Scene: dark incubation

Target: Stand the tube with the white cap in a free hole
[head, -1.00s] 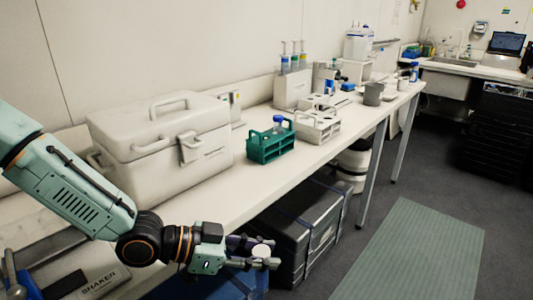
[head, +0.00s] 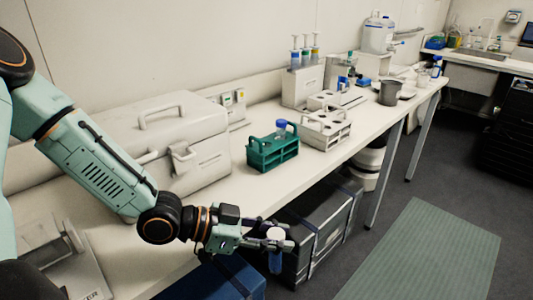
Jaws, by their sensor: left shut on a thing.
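My left gripper (head: 277,240) is shut on the tube with the white cap (head: 276,233). The tube hangs upright in the fingers, its bluish body showing below them, out past the front edge of the bench. A green rack (head: 273,155) stands on the bench beyond the gripper, with a blue-capped tube (head: 281,126) standing in it. A whitish rack (head: 325,135) with round holes stands just right of the green one; its front holes look empty. My right gripper is not in view.
A large white case (head: 160,145) stands on the bench at left, behind my left arm. Pipettes on a stand (head: 303,80) and a grey cup (head: 390,92) are further back. Dark crates (head: 320,230) sit under the bench. The bench front before the green rack is clear.

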